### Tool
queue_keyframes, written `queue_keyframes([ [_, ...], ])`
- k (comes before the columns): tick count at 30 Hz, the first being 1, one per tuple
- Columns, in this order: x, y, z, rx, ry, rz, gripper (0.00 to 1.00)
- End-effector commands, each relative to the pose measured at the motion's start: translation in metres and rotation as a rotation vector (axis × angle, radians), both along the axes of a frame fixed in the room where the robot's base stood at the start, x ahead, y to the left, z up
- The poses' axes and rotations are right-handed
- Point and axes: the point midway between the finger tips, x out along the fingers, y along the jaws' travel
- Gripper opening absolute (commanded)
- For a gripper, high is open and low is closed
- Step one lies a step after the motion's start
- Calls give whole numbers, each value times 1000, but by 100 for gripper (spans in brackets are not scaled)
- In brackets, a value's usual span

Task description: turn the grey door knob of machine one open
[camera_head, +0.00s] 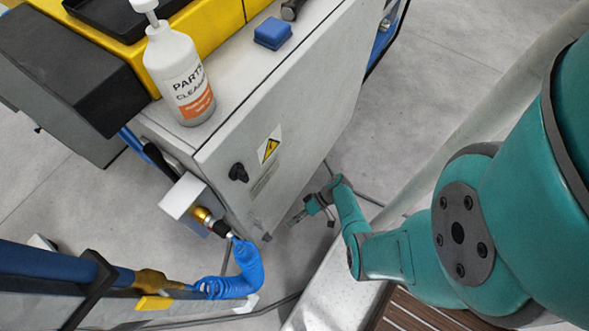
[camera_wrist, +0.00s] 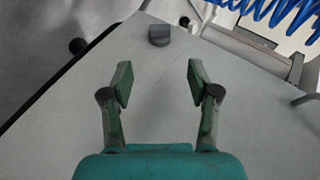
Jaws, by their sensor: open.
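A small dark grey knob (camera_wrist: 159,36) sits on the pale grey panel (camera_wrist: 150,85) in the wrist view, near the top middle. My gripper (camera_wrist: 157,78) is open and empty; its two green fingers stand apart, and the knob shows beyond their tips, in the gap's line. Nothing touches the knob. In the head view my gripper (camera_head: 296,219) is low beside the near lower part of the pale grey machine cabinet (camera_head: 310,110). A black knob (camera_head: 238,172) is on the cabinet face beside a warning label; I cannot tell if it is the same knob.
A blue coiled hose (camera_head: 240,277) hangs at the cabinet's lower left, and shows at top right in the wrist view (camera_wrist: 275,12). A white bottle (camera_head: 180,72) and a blue block (camera_head: 272,33) stand on the cabinet top. Floor right of the cabinet is mostly clear.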

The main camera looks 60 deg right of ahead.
Motion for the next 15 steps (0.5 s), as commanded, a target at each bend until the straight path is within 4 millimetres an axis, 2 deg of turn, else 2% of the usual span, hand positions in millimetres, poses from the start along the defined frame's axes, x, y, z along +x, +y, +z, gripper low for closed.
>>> queue_keyframes([
  [1,0,1,0,-6,1,3,42],
  [6,1,8,-1,-107,26,46,0],
  [11,4,16,7,-303,45,99,0],
  [15,9,18,26,-466,35,125,0],
])
